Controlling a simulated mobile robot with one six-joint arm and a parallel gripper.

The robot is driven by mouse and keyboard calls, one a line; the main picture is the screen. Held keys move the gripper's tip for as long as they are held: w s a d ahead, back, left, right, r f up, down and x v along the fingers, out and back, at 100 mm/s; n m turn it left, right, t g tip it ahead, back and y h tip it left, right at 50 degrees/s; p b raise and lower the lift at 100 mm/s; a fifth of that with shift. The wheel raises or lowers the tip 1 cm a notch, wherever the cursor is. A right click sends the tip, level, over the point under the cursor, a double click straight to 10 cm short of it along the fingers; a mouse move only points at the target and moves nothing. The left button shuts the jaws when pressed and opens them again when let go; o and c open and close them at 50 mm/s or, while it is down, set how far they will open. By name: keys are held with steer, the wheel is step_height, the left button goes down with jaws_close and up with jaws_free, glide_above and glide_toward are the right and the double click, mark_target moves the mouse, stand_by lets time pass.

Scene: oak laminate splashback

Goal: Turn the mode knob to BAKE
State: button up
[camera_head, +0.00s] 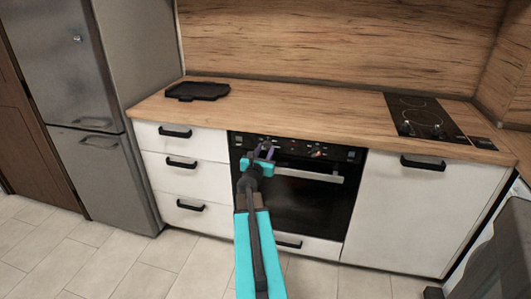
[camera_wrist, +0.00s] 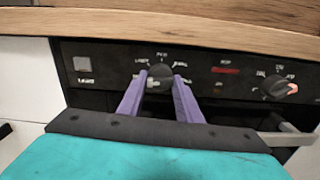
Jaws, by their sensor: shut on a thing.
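The oven (camera_head: 300,195) has a black control panel under the worktop. My gripper (camera_head: 262,153) reaches its left part. In the wrist view the purple fingers of my gripper (camera_wrist: 161,82) are shut on a round dark knob (camera_wrist: 160,72), one finger on each side. White labels ring this knob; they are too small to read surely, and its lower part lies between the fingers. A second knob (camera_wrist: 277,86) with a pale reddish mark sits to the right on the panel, apart from my gripper. Which setting the held knob points to, I cannot tell.
The oven handle (camera_head: 310,175) runs just below the panel, close to my gripper. The wooden worktop edge (camera_wrist: 200,35) overhangs above. A black tray (camera_head: 197,91) lies at the left of the worktop and a black hob (camera_head: 425,117) at the right.

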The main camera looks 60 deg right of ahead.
steer(key=shift+f+b, duration=0.15)
steer(key=shift+b, duration=0.15)
steer(key=m+b, duration=0.2)
steer(key=shift+f+b, duration=0.1)
steer(key=shift+b, duration=0.2)
steer(key=m+b, duration=0.5)
steer(key=b, duration=0.1)
steer(key=m+b, duration=0.4)
steer(key=b, duration=0.1)
steer(key=m+b, duration=0.3)
steer(key=shift+w+b, duration=0.1)
steer(key=shift+b, duration=0.25)
steer(key=m+b, duration=0.7)
steer(key=shift+b, duration=0.4)
steer(key=m+b, duration=0.3)
steer(key=m, duration=0.1)
steer(key=shift+r+b, duration=0.2)
steer(key=shift+b, duration=0.15)
steer(key=m+b, duration=0.3)
steer(key=m, duration=0.1)
steer(key=shift+r, duration=0.2)
